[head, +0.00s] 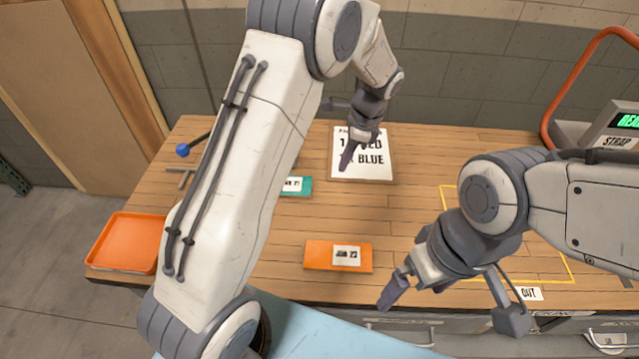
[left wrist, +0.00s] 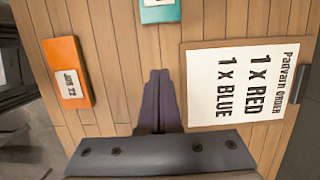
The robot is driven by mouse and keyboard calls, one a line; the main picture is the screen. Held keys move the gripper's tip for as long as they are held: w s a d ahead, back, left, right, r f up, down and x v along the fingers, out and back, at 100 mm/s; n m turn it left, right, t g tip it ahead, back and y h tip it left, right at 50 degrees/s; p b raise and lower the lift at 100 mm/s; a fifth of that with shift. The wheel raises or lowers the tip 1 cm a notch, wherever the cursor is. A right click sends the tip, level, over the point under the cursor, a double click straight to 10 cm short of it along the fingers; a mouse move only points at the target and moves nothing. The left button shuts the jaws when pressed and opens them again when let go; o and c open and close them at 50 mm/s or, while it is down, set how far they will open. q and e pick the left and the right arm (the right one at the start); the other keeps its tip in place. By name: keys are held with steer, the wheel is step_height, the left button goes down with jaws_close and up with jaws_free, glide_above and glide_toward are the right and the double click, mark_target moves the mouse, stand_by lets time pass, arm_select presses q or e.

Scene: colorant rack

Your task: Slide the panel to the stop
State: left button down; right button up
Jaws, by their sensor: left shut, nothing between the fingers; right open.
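No part is plainly marked as the panel or the stop. A white order card (head: 380,142) reading 1 x RED, 1 x BLUE lies flat on a wooden board at the table's back; it also shows in the left wrist view (left wrist: 200,95). My left gripper (head: 346,158) is shut and empty over the card's left part in the head view. In the left wrist view its closed fingers (left wrist: 160,75) point just left of the card. My right gripper (head: 387,296) is open near the table's front edge, one finger plainly visible, right of the orange labelled block (head: 318,255).
A teal labelled block (head: 303,186) lies partly behind my left arm. An orange tray (head: 126,242) is at the left edge of the wooden table (head: 410,215). A yellow outline (head: 449,190) and an OUT label (head: 529,293) are at the right. A scale-like device (head: 612,125) stands back right.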

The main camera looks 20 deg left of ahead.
mark_target(316, 192)
arm_select(q)
steer(key=p+x, duration=0.1)
steer(key=x, duration=0.7)
steer(key=shift+s+a+f, duration=0.1)
steer(key=shift+a+f, duration=0.05)
steer(key=shift+f, duration=0.15)
steer(key=a, duration=0.1)
steer(key=a+p, duration=0.1)
steer(key=shift+s+a+r, duration=0.1)
steer(key=shift+s+a, duration=0.15)
steer(key=shift+s, duration=0.05)
steer(key=shift+s+a+p, duration=0.2)
steer(key=shift+a+p, duration=0.1)
steer(key=shift+a, duration=0.35)
